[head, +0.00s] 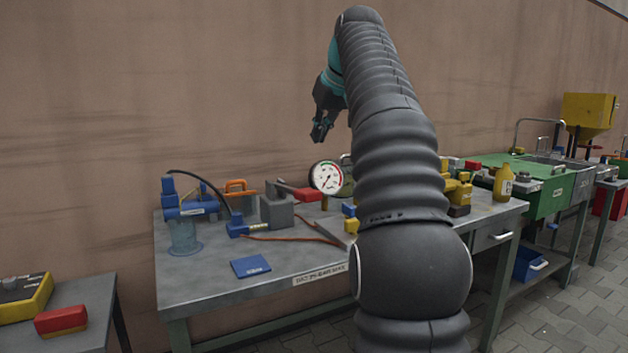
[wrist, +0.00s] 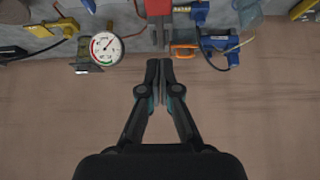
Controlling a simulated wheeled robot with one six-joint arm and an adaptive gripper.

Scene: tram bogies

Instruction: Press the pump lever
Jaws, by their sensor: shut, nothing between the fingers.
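The pump is a grey block (head: 277,212) on the workbench, left of the round gauge. Its lever (head: 305,194) has a dark arm and a red grip that points right toward the gauge. In the wrist view, a red piece that looks like the lever's grip (wrist: 158,8) is at the top edge, partly cut off. My gripper (head: 318,138) is raised well above the bench near the wall, above the lever and gauge, touching nothing. In the wrist view its fingers (wrist: 159,68) are together and empty. My arm hides part of the bench behind it.
A round dial gauge (head: 326,177) stands right of the lever; it also shows in the wrist view (wrist: 104,47). A blue tool (head: 188,208), an orange-handled item (head: 238,187) and a blue pad (head: 250,266) are on the bench. The bench front (head: 215,285) is mostly bare.

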